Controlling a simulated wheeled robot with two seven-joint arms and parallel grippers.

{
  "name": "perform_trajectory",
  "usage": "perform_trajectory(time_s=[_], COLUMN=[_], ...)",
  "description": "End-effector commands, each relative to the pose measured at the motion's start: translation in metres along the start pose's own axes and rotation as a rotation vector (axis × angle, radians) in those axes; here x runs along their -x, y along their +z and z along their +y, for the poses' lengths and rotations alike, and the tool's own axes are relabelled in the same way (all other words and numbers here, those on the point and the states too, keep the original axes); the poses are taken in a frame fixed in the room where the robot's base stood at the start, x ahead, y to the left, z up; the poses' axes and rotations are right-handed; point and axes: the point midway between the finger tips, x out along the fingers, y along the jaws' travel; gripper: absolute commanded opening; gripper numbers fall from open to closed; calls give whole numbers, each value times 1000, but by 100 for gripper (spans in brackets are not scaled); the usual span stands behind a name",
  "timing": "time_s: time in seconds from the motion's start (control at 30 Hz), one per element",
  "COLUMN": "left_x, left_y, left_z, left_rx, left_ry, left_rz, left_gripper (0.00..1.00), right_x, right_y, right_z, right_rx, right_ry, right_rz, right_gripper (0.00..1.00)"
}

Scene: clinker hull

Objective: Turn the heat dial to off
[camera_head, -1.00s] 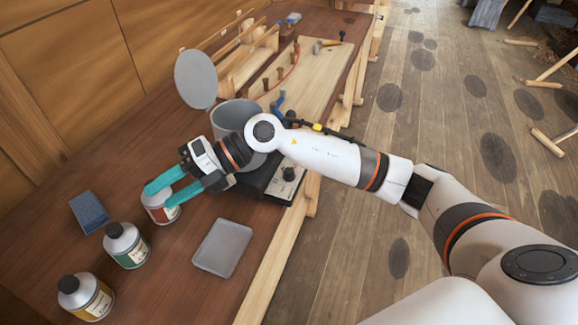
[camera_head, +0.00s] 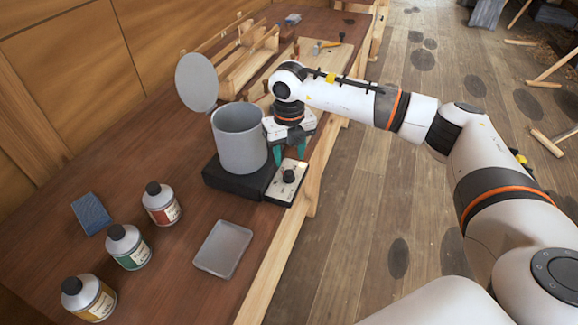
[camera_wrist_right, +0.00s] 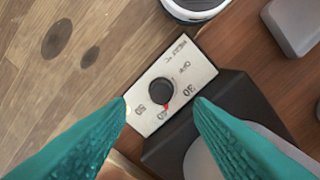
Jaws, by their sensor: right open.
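The heat dial (camera_head: 289,176) is a black round knob on a pale panel (camera_wrist_right: 196,68) at the front of a black heater (camera_head: 228,183). In the right wrist view the knob (camera_wrist_right: 161,90) shows a red mark facing the figure 40; the OFF label is on the opposite side. My right gripper (camera_head: 290,154) is above the dial, teal fingers pointing down, open and empty. In the wrist view its fingertips are apart on either side of the knob, seemingly not touching it. My left gripper is not in view.
A grey pot (camera_head: 240,140) stands on the heater, close to my right gripper. A round grey disc (camera_head: 196,82) stands behind it. A grey tray (camera_head: 222,248), a blue block (camera_head: 91,213) and three bottles, one red-labelled (camera_head: 160,204), are on the bench.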

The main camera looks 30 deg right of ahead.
Motion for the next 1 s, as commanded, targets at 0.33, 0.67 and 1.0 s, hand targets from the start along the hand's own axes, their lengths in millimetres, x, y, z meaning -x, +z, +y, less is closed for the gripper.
perform_trajectory(time_s=[0.33,0.67,1.0], left_x=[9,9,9], left_y=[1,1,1], left_z=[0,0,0], left_rx=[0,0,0], left_ry=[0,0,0], left_rz=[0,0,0], left_gripper=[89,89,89], right_x=[-51,-57,-57], right_y=[0,0,0], right_z=[-1,-1,-1], right_rx=[1,2,2], right_ry=[-2,-3,-3], right_rz=[-1,1,1], right_gripper=[47,47,3])
